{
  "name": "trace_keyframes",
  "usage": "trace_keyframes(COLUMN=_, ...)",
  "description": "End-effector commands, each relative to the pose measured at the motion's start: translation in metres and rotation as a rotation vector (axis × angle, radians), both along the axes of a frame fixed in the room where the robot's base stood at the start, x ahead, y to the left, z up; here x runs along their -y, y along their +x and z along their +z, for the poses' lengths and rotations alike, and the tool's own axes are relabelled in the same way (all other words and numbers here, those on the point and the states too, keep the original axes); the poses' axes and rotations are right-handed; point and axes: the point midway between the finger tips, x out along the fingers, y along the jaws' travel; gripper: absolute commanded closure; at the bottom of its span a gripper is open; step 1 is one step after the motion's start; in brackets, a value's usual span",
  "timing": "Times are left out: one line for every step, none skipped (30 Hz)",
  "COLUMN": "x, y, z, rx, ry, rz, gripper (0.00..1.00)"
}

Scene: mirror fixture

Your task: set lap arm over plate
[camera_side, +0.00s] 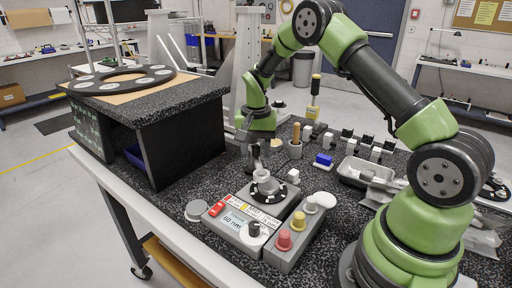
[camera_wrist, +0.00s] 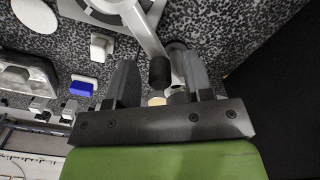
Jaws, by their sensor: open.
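The plate (camera_side: 268,190) is a dark and pale round disc on a grey machine box, low in the middle of the side view. It also shows partly at the top of the wrist view (camera_wrist: 92,8). The lap arm (camera_wrist: 148,30) is a pale grey bar in the wrist view, with one end at the plate's edge and a black knob (camera_wrist: 160,71) at its near end. My gripper (camera_wrist: 160,80) is open, with one finger on each side of the black knob. It points down just behind the plate in the side view (camera_side: 252,146). Contact with the knob is not visible.
The machine box (camera_side: 240,222) carries labels and knobs. Yellow and red knobs (camera_side: 284,238) stand at its right. A raised black shelf (camera_side: 165,110) stands close on the left.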

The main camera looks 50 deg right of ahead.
Motion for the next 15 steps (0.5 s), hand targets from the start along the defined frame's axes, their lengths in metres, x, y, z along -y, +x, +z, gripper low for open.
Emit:
trace_keyframes(x=0.0, y=0.0, z=0.0001, rx=0.0, ry=0.0, rz=0.0, gripper=0.53)
trace_keyframes(x=0.0, y=0.0, z=0.0002, rx=0.0, ry=0.0, rz=0.0, gripper=0.53)
trace_keyframes(x=0.0, y=0.0, z=0.0002, rx=0.0, ry=0.0, rz=0.0, gripper=0.62)
trace_keyframes(x=0.0, y=0.0, z=0.0002, rx=0.0, ry=0.0, rz=0.0, gripper=0.69)
trace_keyframes(x=0.0, y=0.0, z=0.0003, rx=0.0, ry=0.0, rz=0.0, gripper=0.76)
trace_keyframes(x=0.0, y=0.0, z=0.0003, rx=0.0, ry=0.0, rz=0.0, gripper=0.85)
trace_keyframes(x=0.0, y=0.0, z=0.0003, rx=0.0, ry=0.0, rz=0.0, gripper=0.92)
trace_keyframes(x=0.0, y=0.0, z=0.0004, rx=0.0, ry=0.0, rz=0.0, gripper=0.99)
trace_keyframes(x=0.0001, y=0.0001, z=0.0004, rx=0.0, ry=0.0, rz=0.0, gripper=1.0)
trace_keyframes(x=0.0001, y=0.0001, z=0.0004, rx=0.0, ry=0.0, rz=0.0, gripper=1.0)
trace_keyframes(x=0.0001, y=0.0001, z=0.0004, rx=0.0, ry=0.0, rz=0.0, gripper=1.0)
trace_keyframes(x=0.0001, y=0.0, z=0.0005, rx=0.0, ry=0.0, rz=0.002, gripper=1.0)
trace_keyframes(x=0.0006, y=-0.0004, z=0.0005, rx=0.0, ry=0.0, rz=0.008, gripper=1.0)
trace_keyframes(x=0.0012, y=-0.0009, z=0.0005, rx=0.0, ry=0.0, rz=0.02, gripper=1.0)
trace_keyframes(x=0.0025, y=-0.002, z=0.0006, rx=0.0, ry=0.0, rz=0.044, gripper=1.0)
